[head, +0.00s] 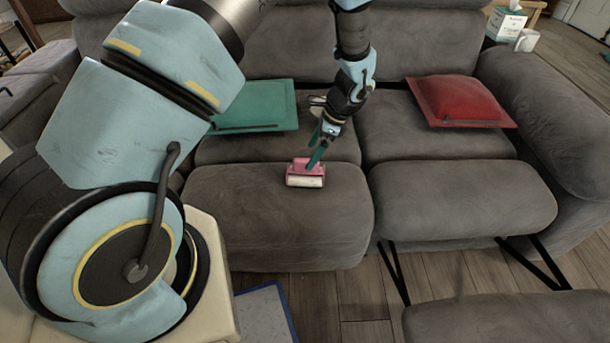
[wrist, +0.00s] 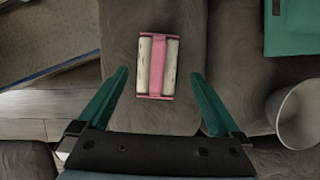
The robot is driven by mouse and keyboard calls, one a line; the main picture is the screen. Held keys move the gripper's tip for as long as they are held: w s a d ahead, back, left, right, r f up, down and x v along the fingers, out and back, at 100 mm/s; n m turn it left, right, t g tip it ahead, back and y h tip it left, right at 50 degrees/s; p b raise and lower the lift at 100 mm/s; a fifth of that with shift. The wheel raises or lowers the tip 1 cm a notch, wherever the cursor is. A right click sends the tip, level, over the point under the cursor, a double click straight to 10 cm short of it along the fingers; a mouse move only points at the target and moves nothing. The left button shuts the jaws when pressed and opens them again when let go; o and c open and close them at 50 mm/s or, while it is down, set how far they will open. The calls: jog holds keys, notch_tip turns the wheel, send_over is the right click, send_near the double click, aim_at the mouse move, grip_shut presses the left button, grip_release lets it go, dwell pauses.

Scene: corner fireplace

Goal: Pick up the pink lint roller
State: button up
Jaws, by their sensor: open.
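The pink lint roller (head: 305,173) lies on the grey sofa's raised footrest cushion, its white roll facing the front. In the wrist view the pink lint roller (wrist: 157,66) shows a pink frame with white roll surfaces on both sides of a pink middle bar. It lies ahead of my gripper, roughly centred between the finger lines. My gripper (head: 317,148) is right above and behind the roller in the head view. In the wrist view my gripper (wrist: 160,88) has its two green fingers spread wide and nothing between them.
A teal cushion (head: 255,105) lies left on the sofa (head: 270,215), a red cushion (head: 459,101) right. A white cup (wrist: 299,115) stands close to my right finger in the wrist view. A tissue box (head: 506,23) and mug (head: 527,40) stand far right.

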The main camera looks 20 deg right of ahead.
aim_at(302, 171)
jog(key=x, duration=0.8)
jog(key=shift+s+f, duration=0.15)
jog(key=shift+f, duration=0.25)
jog(key=c, duration=1.2)
jog(key=shift+o, duration=0.2)
jog(key=shift+a+r, duration=0.1)
jog(key=shift+r, duration=4.95)
